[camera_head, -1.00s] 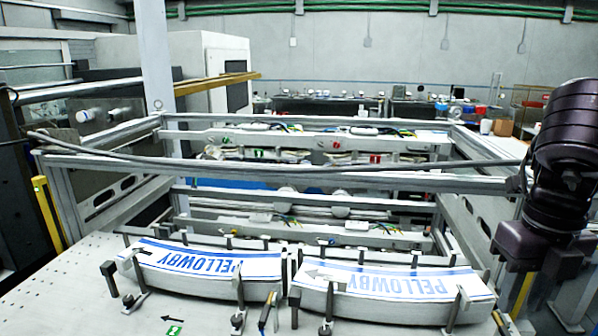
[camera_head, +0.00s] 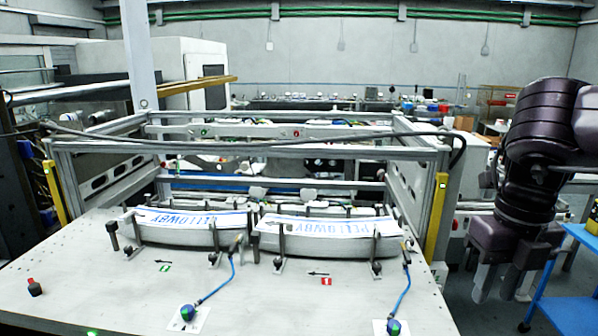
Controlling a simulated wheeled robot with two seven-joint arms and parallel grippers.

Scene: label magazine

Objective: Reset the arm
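My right arm comes in from the right edge, and its dark purple gripper (camera_head: 496,284) hangs pointing down, to the right of the table. Its two grey fingers show apart with nothing between them. My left gripper is not in view. Two stacks of printed labels lie in the magazine on the table: the left label stack (camera_head: 190,220) and the right label stack (camera_head: 318,228), both with blue lettering. The gripper is clear of both stacks.
The light perforated table (camera_head: 110,285) carries small posts around the stacks and two blue cables ending in round knobs. A metal frame (camera_head: 250,148) stands behind it, with a yellow upright (camera_head: 436,215) at right. A blue cart (camera_head: 570,312) stands at lower right.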

